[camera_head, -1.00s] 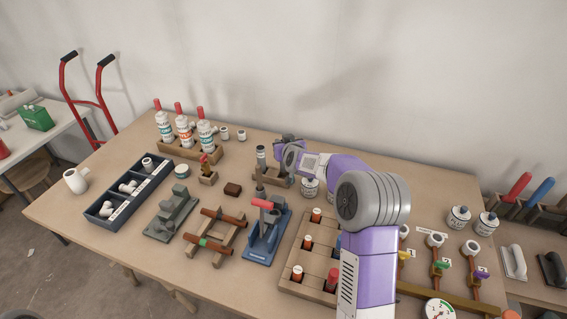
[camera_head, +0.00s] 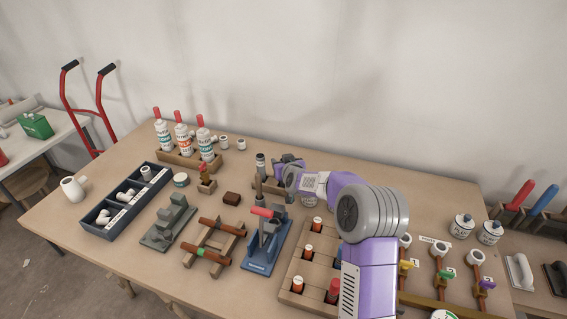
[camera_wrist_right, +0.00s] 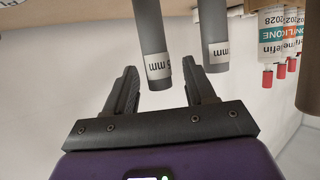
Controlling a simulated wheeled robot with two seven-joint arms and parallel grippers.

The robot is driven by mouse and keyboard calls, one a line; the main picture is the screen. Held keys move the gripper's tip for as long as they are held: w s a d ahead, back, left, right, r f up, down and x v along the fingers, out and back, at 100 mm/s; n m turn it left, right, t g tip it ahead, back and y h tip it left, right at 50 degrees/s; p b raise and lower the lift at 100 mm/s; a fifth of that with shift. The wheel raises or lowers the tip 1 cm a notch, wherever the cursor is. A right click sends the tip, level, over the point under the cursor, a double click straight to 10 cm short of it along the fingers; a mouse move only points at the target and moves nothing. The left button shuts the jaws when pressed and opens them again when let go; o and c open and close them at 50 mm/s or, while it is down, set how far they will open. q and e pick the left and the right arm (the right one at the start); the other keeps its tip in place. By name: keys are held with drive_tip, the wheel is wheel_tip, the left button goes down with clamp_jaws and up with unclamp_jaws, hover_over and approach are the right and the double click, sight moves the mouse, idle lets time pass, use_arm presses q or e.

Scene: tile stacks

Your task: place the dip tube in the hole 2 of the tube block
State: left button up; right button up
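Two grey tubes with white "mm" labels show in the right wrist view: a nearer one (camera_wrist_right: 150,35) and another one (camera_wrist_right: 210,30) to its right. In the head view a dark-topped grey tube (camera_head: 261,163) stands upright at the wooden tube block (camera_head: 267,182), with a second tube (camera_head: 258,188) in front of it. The block is partly hidden by my right arm, and its hole numbers cannot be read. My right gripper (camera_wrist_right: 163,80) is open, its fingers on either side of the nearer tube's labelled end, with gaps showing. My left gripper is out of view.
A blue lever press (camera_head: 262,250) and a wooden rack (camera_head: 213,245) stand in front of the block. Bottles in a wooden holder (camera_head: 178,160) are behind left, and a wooden crate (camera_head: 285,297) is at the front right. A small dark brown block (camera_head: 231,199) lies left of the tubes.

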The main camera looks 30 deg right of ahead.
drive_tip(key=shift+r, duration=0.1)
drive_tip(key=shift+r, duration=0.15)
drive_tip(key=p+v, duration=0.2)
drive_tip(key=v, duration=1)
idle(0.3)
